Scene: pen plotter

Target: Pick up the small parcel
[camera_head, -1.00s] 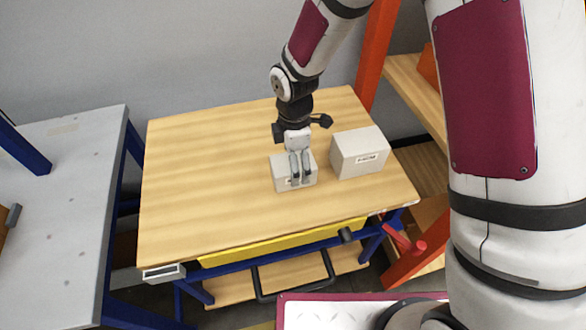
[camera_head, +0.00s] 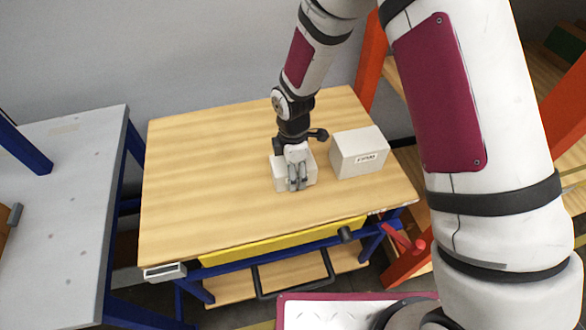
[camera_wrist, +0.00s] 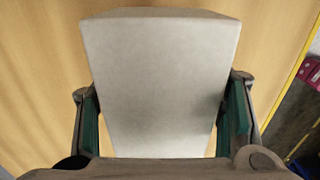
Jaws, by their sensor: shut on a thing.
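The small parcel (camera_head: 279,173) is a pale grey-white box on the wooden table, left of a larger box. My gripper (camera_head: 297,184) is over it from above, with its fingers down at the parcel. In the wrist view the parcel (camera_wrist: 160,80) fills the middle, and the green-padded fingers of my gripper (camera_wrist: 166,115) are on its left and right sides. The gripper is shut on the parcel. The parcel appears to rest on the tabletop; its underside is hidden.
The wooden tabletop (camera_head: 200,180) is clear to the left and in front. A grey table (camera_head: 60,200) stands at the left, and an orange-framed shelf (camera_head: 370,60) at the right.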

